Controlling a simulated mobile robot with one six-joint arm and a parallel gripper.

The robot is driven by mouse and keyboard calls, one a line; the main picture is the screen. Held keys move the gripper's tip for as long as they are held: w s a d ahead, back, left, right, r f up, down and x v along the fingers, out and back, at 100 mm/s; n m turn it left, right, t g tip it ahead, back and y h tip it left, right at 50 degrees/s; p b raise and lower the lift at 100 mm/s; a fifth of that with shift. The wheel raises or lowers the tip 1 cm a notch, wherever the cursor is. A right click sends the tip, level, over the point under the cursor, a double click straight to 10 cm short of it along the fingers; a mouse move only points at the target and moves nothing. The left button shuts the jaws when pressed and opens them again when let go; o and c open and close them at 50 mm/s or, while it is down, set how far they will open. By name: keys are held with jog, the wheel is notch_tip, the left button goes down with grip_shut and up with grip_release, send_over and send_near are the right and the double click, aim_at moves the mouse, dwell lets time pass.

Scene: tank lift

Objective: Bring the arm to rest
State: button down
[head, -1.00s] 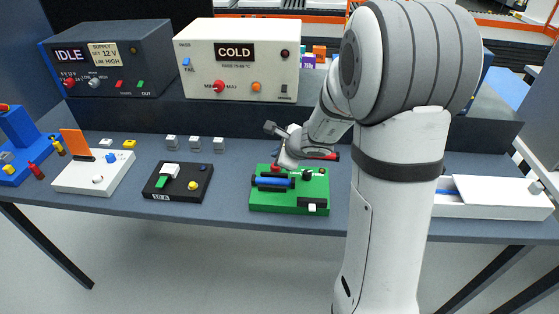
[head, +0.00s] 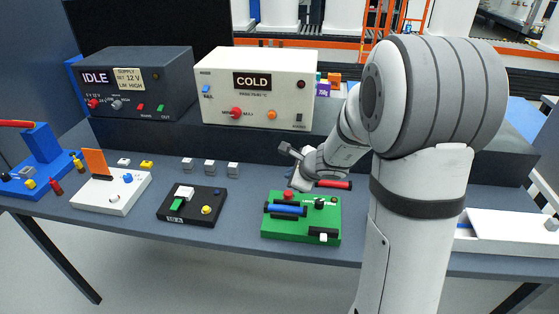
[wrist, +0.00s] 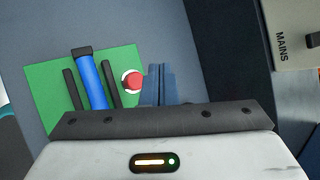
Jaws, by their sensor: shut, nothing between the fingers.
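My arm reaches from the right over the bench in the head view, with my gripper (head: 301,180) low at the back edge of the green board (head: 290,232). In the wrist view my gripper (wrist: 159,75) has its two blue-grey fingers together with nothing between them. The fingers appear just right of a red knob with a white ring (wrist: 133,80). A blue cylinder (wrist: 91,82) lies between dark rails on the board, left of the knob. I cannot tell whether the fingers touch anything. The fingertips are hard to make out in the head view.
A red rod (head: 335,184) shows behind the board. A black board (head: 215,193), a white board (head: 132,193) and a blue fixture (head: 40,150) stand leftward. A "COLD" box (head: 215,105) and "IDLE" box (head: 150,85) stand behind. A white tray (head: 510,228) is at right.

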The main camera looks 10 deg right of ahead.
jog(key=shift+s+a+r+n, duration=0.1)
jog(key=shift+a+r+n, duration=0.1)
jog(key=shift+r+n, duration=0.2)
jog(key=s+a+r+n+g+y, duration=0.1)
jog(key=s+a+r+n+g, duration=0.1)
jog(key=s+a+r+n, duration=0.3)
jog(key=s+a+r+n+g+y, duration=0.1)
jog(key=s+r+n, duration=0.1)
jog(key=s+n, duration=0.55)
jog(key=s+d+n+g+h, duration=0.1)
jog(key=s+d+n+h, duration=0.1)
jog(key=s, duration=0.5)
jog(key=s+d+r+n+g+h, duration=0.1)
jog(key=s+d+n+h, duration=0.2)
jog(key=s+d+n, duration=0.2)
jog(key=s+n, duration=0.2)
jog(key=s, duration=0.1)
jog(key=shift+h, duration=0.3)
jog(key=shift+d+r, duration=0.1)
jog(key=shift+d, duration=0.05)
dwell(0.3)
